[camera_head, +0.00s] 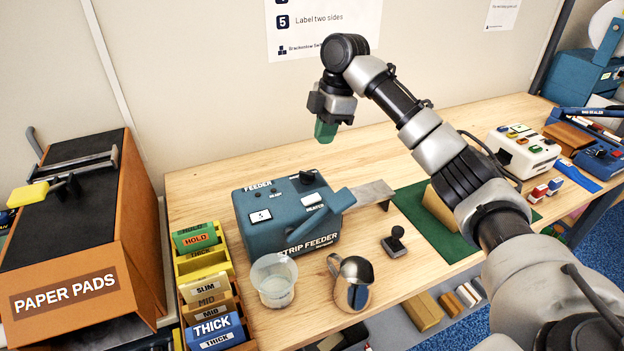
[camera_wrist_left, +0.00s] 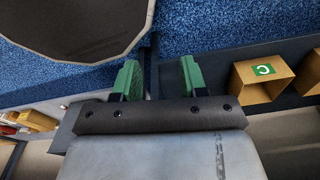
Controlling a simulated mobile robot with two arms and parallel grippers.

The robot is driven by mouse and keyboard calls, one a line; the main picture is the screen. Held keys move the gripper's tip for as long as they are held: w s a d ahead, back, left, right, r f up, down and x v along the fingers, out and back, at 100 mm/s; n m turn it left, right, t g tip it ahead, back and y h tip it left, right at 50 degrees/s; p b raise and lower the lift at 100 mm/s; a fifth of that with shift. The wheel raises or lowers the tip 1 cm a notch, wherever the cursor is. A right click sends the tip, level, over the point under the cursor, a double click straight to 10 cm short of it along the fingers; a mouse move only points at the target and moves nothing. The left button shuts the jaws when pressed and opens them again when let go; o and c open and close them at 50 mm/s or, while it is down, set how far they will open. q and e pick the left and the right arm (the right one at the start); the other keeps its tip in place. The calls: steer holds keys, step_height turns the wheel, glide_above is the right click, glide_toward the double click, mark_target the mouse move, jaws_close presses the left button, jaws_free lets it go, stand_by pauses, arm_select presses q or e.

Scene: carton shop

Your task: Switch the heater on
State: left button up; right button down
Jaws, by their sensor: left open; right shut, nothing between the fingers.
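The blue strip feeder (camera_head: 278,234) stands on the wooden bench. A small white switch (camera_head: 312,199) sits on its top right, by a label that seems to read HEATER. I cannot tell the switch positions. My right gripper (camera_head: 326,131) is shut and empty, with green fingertips pointing down, in the air above and behind the feeder, touching nothing. My left gripper (camera_wrist_left: 158,80) is open and empty in the left wrist view, over the blue floor; the head view does not show it.
A plastic cup (camera_head: 274,281) and a steel pitcher (camera_head: 351,284) stand before the feeder. A black-handled stamp (camera_head: 395,241) and a green mat (camera_head: 433,222) lie to its right. Label boxes (camera_head: 207,285) and the paper pads stand (camera_head: 70,290) are left. My right arm crosses above the right side.

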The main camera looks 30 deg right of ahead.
steer(key=p, duration=0.2)
glide_above(315, 197)
steer(key=f, duration=0.6)
steer(key=shift+d+f, duration=0.25)
steer(key=shift+d, duration=0.15)
steer(key=x, duration=0.2)
steer(key=p+x, duration=0.1)
steer(key=d+p+x, duration=0.1)
steer(key=x, duration=0.1)
steer(key=shift+w+a+f, duration=0.1)
steer(key=shift+f, duration=0.95)
arm_select(q)
steer(key=r, duration=0.1)
steer(key=s+r, duration=0.1)
steer(key=r, duration=0.1)
steer(key=s+r, duration=0.1)
steer(key=shift+r, duration=0.15)
